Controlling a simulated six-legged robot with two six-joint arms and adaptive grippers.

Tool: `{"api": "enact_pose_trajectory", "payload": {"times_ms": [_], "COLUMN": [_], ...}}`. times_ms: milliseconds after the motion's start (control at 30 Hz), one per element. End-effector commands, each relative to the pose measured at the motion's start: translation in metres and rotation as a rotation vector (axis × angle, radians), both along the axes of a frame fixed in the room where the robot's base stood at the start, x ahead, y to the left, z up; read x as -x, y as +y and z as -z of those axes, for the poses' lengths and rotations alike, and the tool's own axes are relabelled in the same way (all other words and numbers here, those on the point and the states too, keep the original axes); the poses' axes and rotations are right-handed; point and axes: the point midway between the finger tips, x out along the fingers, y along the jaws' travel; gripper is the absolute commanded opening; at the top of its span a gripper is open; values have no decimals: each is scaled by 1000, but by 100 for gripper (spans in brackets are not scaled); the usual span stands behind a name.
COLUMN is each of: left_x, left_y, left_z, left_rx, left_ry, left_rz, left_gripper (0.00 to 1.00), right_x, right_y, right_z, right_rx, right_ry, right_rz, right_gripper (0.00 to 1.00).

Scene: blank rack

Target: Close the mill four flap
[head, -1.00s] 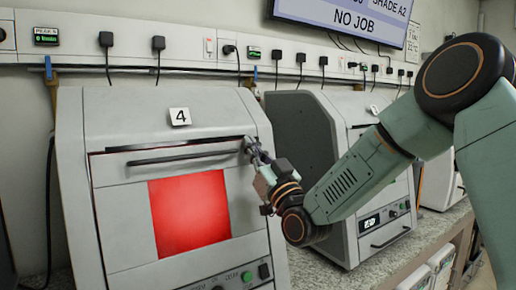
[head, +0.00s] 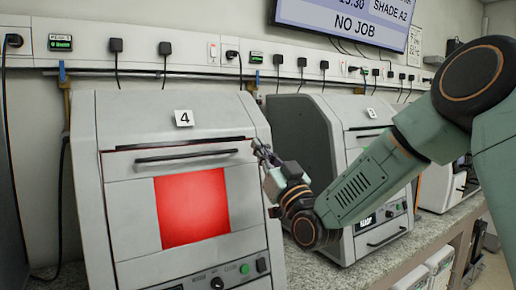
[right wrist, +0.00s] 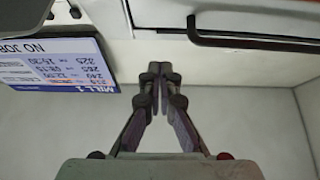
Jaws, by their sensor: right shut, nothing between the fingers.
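Mill four (head: 88,180) stands at the left of the head view, with a "4" label (head: 184,118) on its upper front. Its flap (head: 130,200) has a dark bar handle (head: 185,156) and a glowing red window (head: 192,209). The flap looks nearly flush with the front. A thin dark line runs along its top edge. My right gripper (head: 260,150) is at the upper right corner of the flap, past the handle's right end. In the right wrist view its fingers (right wrist: 160,70) are together and empty, below a dark handle (right wrist: 250,42). Contact cannot be told. My left gripper is not in view.
Another grey mill (head: 305,130) stands close on the right, behind my right arm. The worktop (head: 400,250) runs along to the right. Plugs and cables hang from the wall trunking (head: 190,55). A screen (head: 345,18) hangs above.

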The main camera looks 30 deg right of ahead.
Motion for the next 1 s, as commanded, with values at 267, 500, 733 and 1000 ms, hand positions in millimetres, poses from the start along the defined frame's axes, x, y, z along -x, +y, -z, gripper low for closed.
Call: {"api": "enact_pose_trajectory", "payload": {"times_ms": [267, 500, 733, 1000], "left_x": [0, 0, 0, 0], "left_y": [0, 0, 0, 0], "left_z": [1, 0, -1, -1], "left_rx": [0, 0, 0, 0], "left_ry": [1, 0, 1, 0], "left_rz": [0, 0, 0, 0], "left_gripper": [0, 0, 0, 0], "right_x": [37, 61, 71, 72], "right_y": [-3, -4, -3, -1], "right_z": [28, 42, 47, 50], "right_rx": [-8, -5, -3, -18], "right_ry": [4, 3, 1, 15], "right_rz": [1, 2, 1, -17], "right_gripper": [0, 0, 0, 0]}}
